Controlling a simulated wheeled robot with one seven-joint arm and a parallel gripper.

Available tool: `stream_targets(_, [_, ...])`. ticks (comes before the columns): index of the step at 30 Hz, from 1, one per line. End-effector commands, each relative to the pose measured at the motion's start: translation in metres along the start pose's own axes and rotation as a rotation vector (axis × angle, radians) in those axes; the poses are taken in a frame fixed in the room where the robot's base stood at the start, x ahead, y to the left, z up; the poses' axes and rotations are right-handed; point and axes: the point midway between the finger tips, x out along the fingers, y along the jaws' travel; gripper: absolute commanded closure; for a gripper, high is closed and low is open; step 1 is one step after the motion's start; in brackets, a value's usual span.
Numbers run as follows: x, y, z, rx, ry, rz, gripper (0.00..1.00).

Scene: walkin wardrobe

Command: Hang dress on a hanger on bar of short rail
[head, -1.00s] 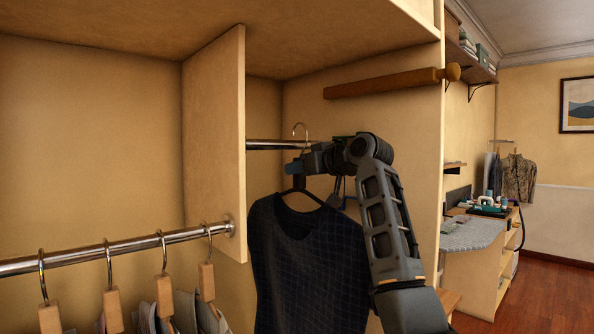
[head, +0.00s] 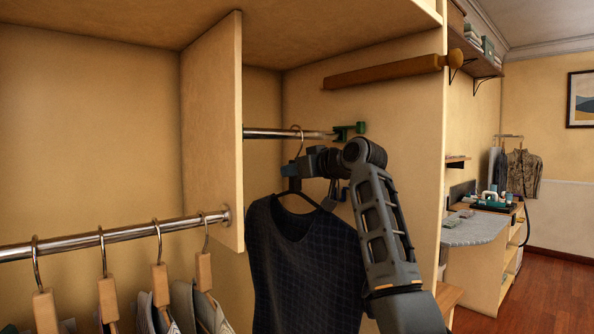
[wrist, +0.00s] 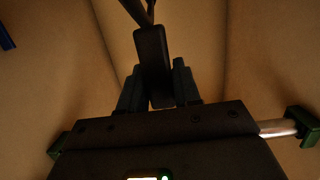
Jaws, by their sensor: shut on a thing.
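The dark checked dress (head: 305,265) hangs on a dark hanger (head: 290,197) with a thin metal hook (head: 300,141). My gripper (head: 293,170) is shut on the hanger's neck, just below the hook. The neck block (wrist: 152,65) shows between the fingers in the wrist view. The short rail (head: 265,133) is a metal bar between the wooden divider and a green end bracket (head: 350,130). The hook's curve is at the bar's height and crosses it in the head view. I cannot tell whether it rests on the bar. In the wrist view my gripper hides most of the rail (wrist: 278,128).
A lower long rail (head: 120,235) at left carries several wooden hangers with clothes. The divider panel (head: 212,120) stands between the two rails. A wooden rod (head: 390,74) juts out above right. A desk (head: 475,232) stands farther right.

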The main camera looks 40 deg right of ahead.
Motion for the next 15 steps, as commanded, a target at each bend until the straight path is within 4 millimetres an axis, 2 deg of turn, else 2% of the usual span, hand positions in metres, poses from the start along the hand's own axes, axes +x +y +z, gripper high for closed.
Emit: stream_targets(15, [0.0006, 0.0, 0.0044, 0.0, 0.002, 0.0, 1.0])
